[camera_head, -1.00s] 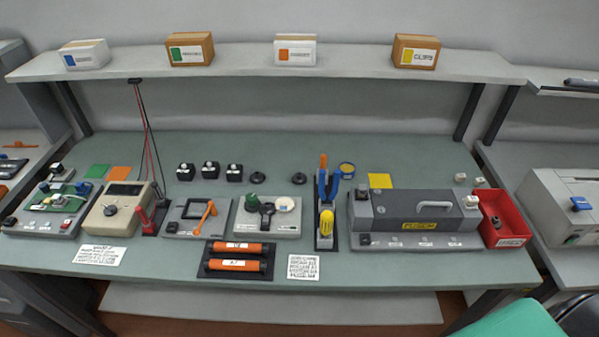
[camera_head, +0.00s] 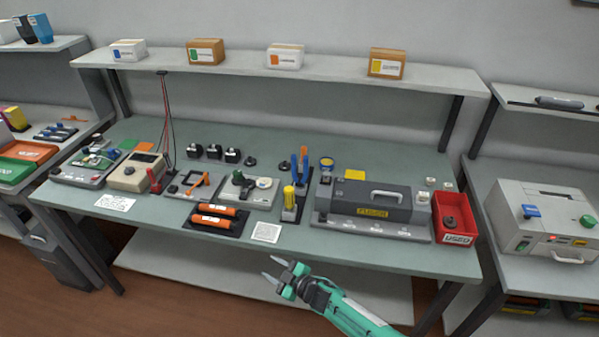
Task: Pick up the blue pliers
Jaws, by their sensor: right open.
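The blue pliers (camera_head: 303,172) stand in a dark tool holder (camera_head: 295,212) near the middle of the bench, their blue handles pointing up. An orange-handled tool and a yellow-handled tool (camera_head: 289,194) stand close beside them in the same holder. The pliers' lower part is hidden in the holder. My right gripper (camera_head: 270,267) is open and empty in front of the bench's front edge, well apart from the pliers. Its fingers point left in the picture. My left gripper is not in view.
The grey fuser unit (camera_head: 372,205) sits right of the holder, with a red bin (camera_head: 455,218) beyond it. Two orange rollers in a black tray (camera_head: 215,222) lie to the left. A white label card (camera_head: 266,232) lies in front. A shelf (camera_head: 300,68) runs above the back.

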